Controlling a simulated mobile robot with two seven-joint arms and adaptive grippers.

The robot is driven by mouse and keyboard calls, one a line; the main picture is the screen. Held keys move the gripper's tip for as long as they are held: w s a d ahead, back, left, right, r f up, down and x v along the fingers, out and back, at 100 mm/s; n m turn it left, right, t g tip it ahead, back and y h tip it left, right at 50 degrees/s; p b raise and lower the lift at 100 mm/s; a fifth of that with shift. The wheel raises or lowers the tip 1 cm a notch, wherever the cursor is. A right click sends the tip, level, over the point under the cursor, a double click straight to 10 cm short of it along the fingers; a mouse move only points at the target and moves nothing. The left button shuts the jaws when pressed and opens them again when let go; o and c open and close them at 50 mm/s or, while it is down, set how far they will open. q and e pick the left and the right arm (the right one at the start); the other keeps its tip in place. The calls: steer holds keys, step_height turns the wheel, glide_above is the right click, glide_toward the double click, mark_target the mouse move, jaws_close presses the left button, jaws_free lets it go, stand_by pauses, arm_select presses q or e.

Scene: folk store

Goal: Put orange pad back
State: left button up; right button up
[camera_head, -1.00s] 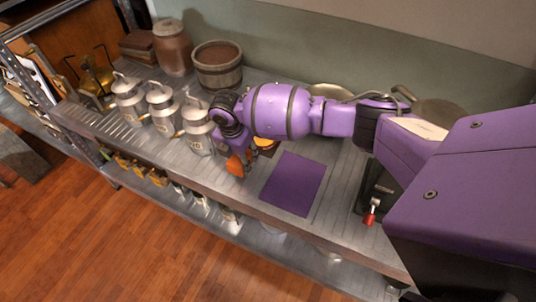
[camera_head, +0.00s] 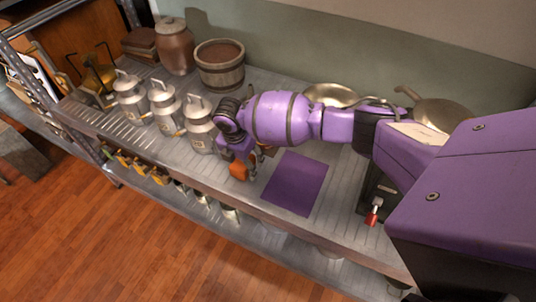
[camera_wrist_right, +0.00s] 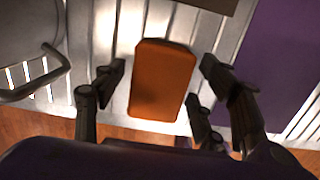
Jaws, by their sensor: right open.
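The orange pad (camera_head: 238,172) lies on the grey metal shelf (camera_head: 222,182) near its front edge. It is partly hidden by my right gripper in the head view. In the right wrist view the whole orange pad (camera_wrist_right: 159,82) shows as a rounded rectangle between the spread fingers of my right gripper (camera_wrist_right: 163,66). The gripper is open, with a gap on each side of the pad. A flat purple mat (camera_head: 296,184) lies on the shelf to the right of the pad. My left gripper is not in view.
Several metal cans (camera_head: 165,108) stand left of my right gripper, one close by. A wooden tub (camera_head: 219,66) and a brown jar (camera_head: 174,47) stand behind. Pans (camera_head: 440,110) lie behind my arm. A red-handled thing (camera_head: 373,211) is at the right. A lower shelf holds several small items.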

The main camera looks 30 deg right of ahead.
mark_target(240, 163)
step_height(240, 163, up, 12)
steer(key=a+p, duration=0.1)
steer(key=s+a+f+m+t+y, duration=0.25)
steer(key=s+a+f+m, duration=0.35)
steer(key=s+f, duration=0.3)
steer(key=s+a+f+m+t+y, duration=0.1)
steer(key=s+a+f+m+y, duration=0.4)
steer(key=s+f, duration=0.35)
steer(key=s+d+f+m+t+h, duration=0.1)
steer(key=s+d+m+t+h, duration=0.3)
steer(key=s+d+m, duration=1)
steer(key=s+d+h, duration=0.1)
steer(key=s+h, duration=0.1)
steer(key=s, duration=0.2)
steer(key=shift+s+d+f, duration=0.2)
steer(key=shift+s+f, duration=0.2)
